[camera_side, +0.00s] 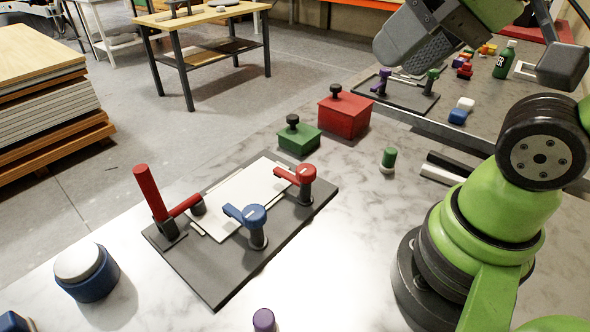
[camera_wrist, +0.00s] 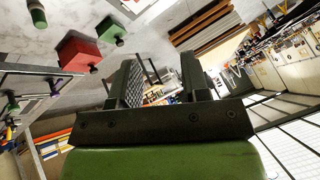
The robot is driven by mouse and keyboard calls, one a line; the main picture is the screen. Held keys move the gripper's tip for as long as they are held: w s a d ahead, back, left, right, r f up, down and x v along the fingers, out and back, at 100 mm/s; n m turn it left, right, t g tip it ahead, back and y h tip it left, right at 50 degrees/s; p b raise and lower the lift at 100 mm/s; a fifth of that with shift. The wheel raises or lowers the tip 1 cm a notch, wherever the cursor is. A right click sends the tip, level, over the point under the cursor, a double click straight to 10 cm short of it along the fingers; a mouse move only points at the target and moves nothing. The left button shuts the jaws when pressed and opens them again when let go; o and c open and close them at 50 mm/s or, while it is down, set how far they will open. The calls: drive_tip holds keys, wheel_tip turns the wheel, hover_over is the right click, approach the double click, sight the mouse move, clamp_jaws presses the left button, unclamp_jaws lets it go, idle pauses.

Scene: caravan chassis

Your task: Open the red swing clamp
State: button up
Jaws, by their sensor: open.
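The red swing clamp (camera_side: 305,175) stands at the far right end of a dark fixture board (camera_side: 215,292) in the side view. Its red arm points left, with its tip over the edge of a white plate (camera_side: 240,200) on the board. My gripper (camera_side: 412,48) is high at the upper right of the side view, well apart from the clamp. In the wrist view its two dark fingers (camera_wrist: 160,80) are spread, with nothing between them. I cannot make out the red swing clamp in the wrist view.
A blue swing clamp (camera_side: 252,218) and a tall red lever clamp (camera_side: 153,197) share the board. Green (camera_side: 299,139) and red (camera_side: 344,115) knobbed blocks stand behind it. A green-topped peg (camera_side: 388,159) stands to its right, a blue-and-white cylinder (camera_side: 86,272) at front left.

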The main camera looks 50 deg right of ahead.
drive_tip(key=shift+o, duration=0.2)
idle(0.3)
drive_tip(key=o, duration=0.3)
drive_tip(key=shift+o, duration=0.4)
drive_tip(key=shift+w, duration=0.35)
drive_tip(key=n+g+h, duration=0.2)
drive_tip(key=g, duration=0.5)
hover_over(306, 168)
wheel_tip(306, 168, down, 14)
wheel_tip(306, 168, down, 10)
drive_tip(key=shift+r, duration=0.1)
clamp_jaws()
